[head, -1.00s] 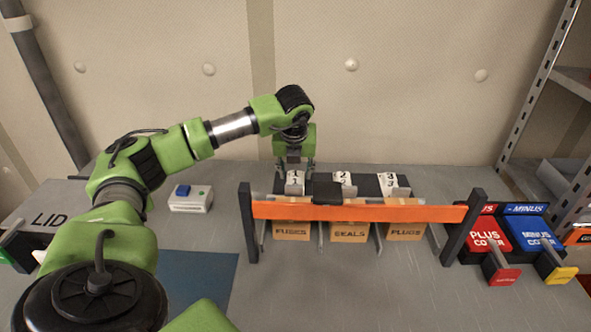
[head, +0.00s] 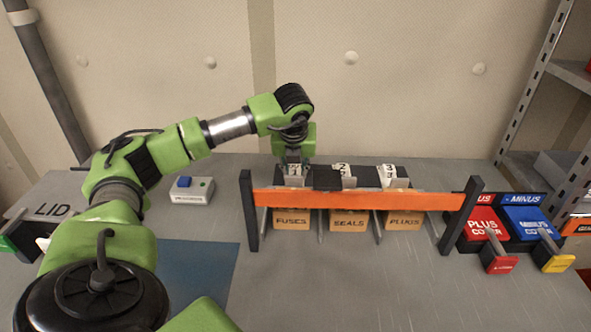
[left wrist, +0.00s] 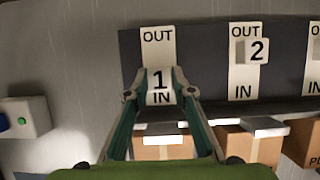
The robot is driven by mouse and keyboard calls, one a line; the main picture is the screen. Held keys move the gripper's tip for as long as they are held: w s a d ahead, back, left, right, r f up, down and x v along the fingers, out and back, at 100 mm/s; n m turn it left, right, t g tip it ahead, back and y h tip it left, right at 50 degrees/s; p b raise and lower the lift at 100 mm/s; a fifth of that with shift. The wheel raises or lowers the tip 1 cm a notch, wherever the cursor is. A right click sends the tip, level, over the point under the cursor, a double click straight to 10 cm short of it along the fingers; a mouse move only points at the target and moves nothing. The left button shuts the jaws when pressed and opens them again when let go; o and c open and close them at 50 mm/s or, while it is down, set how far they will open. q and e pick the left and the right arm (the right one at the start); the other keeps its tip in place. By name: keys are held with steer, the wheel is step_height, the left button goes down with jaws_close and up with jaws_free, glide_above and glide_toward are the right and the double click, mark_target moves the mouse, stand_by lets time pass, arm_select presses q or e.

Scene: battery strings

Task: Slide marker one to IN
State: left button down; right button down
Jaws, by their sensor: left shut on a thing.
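Marker one (left wrist: 160,80), a white block with a black 1, is at the lower part of its white strip, just above the word IN. The word OUT (left wrist: 157,37) shows clear above it in the left wrist view. My left gripper (left wrist: 161,95) is shut on marker one, with a fingertip on either side. In the head view my left gripper (head: 294,163) reaches down from above at the left end of the dark marker board, and it partly hides marker one.
Marker two (left wrist: 257,50) sits near OUT on its own strip. An orange bar (head: 400,199) on black posts crosses in front of the board, above boxes for fuses (head: 291,221), seals and plugs. A small box with a blue button (head: 191,190) stands at the left.

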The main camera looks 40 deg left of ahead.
arm_select(q)
steer(key=shift+d+f, duration=0.1)
steer(key=shift+f, duration=0.05)
steer(key=c, duration=1.7)
jaws_free()
steer(key=shift+s, duration=0.1)
steer(key=shift+r, duration=0.35)
steer(key=v, duration=1.1)
steer(key=shift+r, duration=0.25)
